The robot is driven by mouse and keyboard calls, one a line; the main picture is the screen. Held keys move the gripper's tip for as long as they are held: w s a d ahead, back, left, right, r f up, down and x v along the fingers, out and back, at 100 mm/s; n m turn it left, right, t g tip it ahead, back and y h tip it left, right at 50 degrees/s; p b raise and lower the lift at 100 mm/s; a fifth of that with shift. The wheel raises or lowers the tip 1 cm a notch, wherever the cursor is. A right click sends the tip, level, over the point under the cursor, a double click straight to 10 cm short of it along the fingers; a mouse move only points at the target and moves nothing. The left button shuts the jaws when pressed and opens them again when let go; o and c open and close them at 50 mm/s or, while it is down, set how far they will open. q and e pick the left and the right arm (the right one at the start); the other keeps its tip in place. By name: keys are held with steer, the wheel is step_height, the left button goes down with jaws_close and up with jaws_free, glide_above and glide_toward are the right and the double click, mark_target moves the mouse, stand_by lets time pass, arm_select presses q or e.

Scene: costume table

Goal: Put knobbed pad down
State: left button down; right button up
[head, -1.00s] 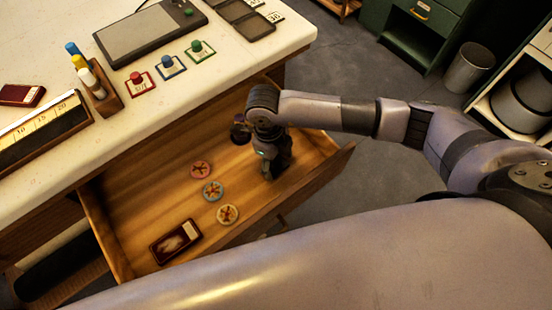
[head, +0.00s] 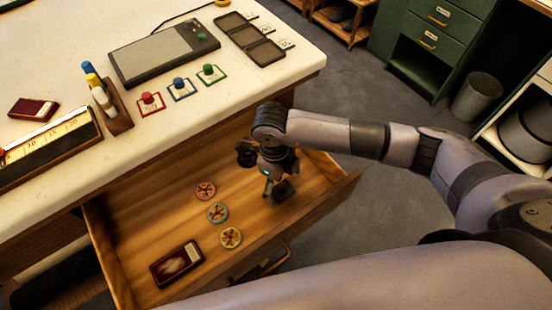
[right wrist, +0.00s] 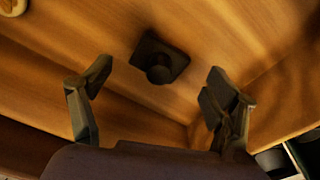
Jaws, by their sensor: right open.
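The knobbed pad (right wrist: 160,58) is a small dark square with a round knob, lying on the wooden floor of the open drawer (head: 140,235). In the right wrist view it sits a little beyond the fingertips, roughly midway between them, with a gap on both sides. My right gripper (head: 279,190) is open and empty over the right end of the drawer; its spread fingers also show in the right wrist view (right wrist: 157,82). In the head view I cannot clearly separate the pad from the dark fingers. My left gripper is out of view.
Several items lie in the drawer's left part: three round discs (head: 217,212) and a dark red case (head: 177,264). The drawer's right wall (head: 335,200) is close to the gripper. Above it, the white tabletop (head: 245,100) holds red, blue and green knobbed pieces (head: 179,86).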

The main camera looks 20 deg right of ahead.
step_height(320, 180, up, 15)
steer(key=a+b, duration=0.2)
steer(key=shift+w, duration=0.45)
